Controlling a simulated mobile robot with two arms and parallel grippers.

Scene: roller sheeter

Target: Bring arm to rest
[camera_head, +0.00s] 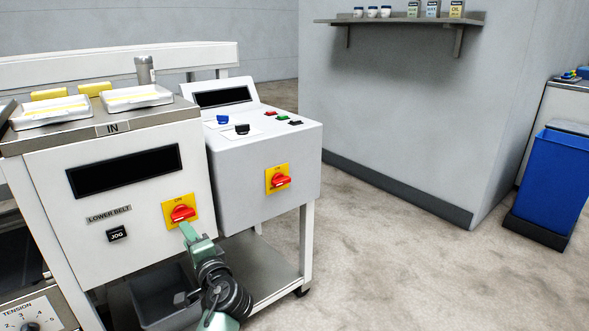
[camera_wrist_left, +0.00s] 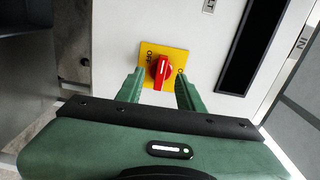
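My left gripper (camera_head: 186,230) is in front of the left machine's red rotary switch (camera_head: 182,213) on its yellow plate, below the dark display. In the left wrist view the gripper (camera_wrist_left: 160,86) has its two green fingers spread apart, with the red switch knob (camera_wrist_left: 160,69) showing between and just beyond their tips. The fingers do not appear to touch the knob. Part of the plate's lettering is hidden by a finger. My right gripper is in neither view.
A control cabinet (camera_head: 262,172) with a second red switch (camera_head: 280,180) stands close on the right. A grey bin (camera_head: 160,297) sits below the arm. A wall shelf (camera_head: 400,20) and a blue bin (camera_head: 552,180) are farther right. The floor (camera_head: 400,270) between is clear.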

